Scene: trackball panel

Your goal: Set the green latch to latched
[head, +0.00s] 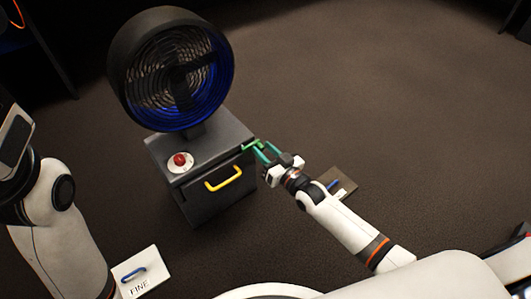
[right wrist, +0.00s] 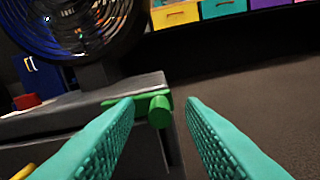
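The green latch (head: 249,144) is at the top right edge of a dark grey cabinet (head: 208,147). In the right wrist view the latch (right wrist: 150,103) shows as a green bar with a round knob near its right end; the left finger overlaps part of it. My right gripper (head: 260,150) has teal fingers and is at the cabinet's right side, close to the latch. In the right wrist view the gripper (right wrist: 160,112) is open, with the knob between the fingertips; I cannot tell whether they touch. My left arm shows at the left, its gripper out of view.
A large dark fan (head: 175,72) stands on the cabinet. The cabinet top has a red button (head: 180,160), and its front has a yellow handle (head: 223,178). A white panel marked FINE (head: 142,272) and a brown panel (head: 334,184) lie nearby. Open floor extends to the right.

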